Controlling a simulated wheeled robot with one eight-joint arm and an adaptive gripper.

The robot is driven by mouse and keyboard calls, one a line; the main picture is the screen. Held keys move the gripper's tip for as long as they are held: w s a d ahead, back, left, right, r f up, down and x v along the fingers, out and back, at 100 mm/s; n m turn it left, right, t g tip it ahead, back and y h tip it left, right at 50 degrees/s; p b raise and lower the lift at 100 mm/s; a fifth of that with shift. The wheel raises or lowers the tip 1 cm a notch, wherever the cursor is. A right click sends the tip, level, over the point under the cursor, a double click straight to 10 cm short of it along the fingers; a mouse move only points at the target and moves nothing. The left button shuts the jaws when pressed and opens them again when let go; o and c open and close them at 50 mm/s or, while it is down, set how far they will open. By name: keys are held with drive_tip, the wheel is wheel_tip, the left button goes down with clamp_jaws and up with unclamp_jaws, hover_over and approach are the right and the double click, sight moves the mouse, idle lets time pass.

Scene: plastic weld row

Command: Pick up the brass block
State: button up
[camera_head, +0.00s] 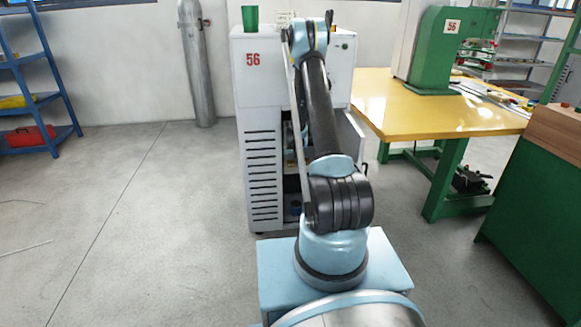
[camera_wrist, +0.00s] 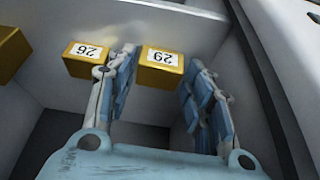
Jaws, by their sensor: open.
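In the wrist view, a brass-coloured block (camera_wrist: 161,68) with a white number label, seen upside down, sits between the two blue fingers of my gripper (camera_wrist: 162,64). The fingers are open, one on each side of it; I cannot tell whether either touches it. A second labelled brass-coloured block (camera_wrist: 86,61) is just left of the left finger. A third brass-coloured block (camera_wrist: 10,52) is cut off at the left edge. In the head view my arm reaches to the grey cabinet marked 56 (camera_head: 262,95), and my gripper and the blocks are hidden.
Pale walls (camera_wrist: 165,18) surround the blocks in the wrist view, close to my right finger. A yellow table (camera_head: 440,110) with a green machine (camera_head: 445,50) is to the right.

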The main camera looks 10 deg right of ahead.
drive_tip(key=shift+d, duration=0.1)
drive_tip(key=c, duration=1.1)
drive_tip(key=shift+c, duration=0.2)
drive_tip(key=shift+r, duration=0.1)
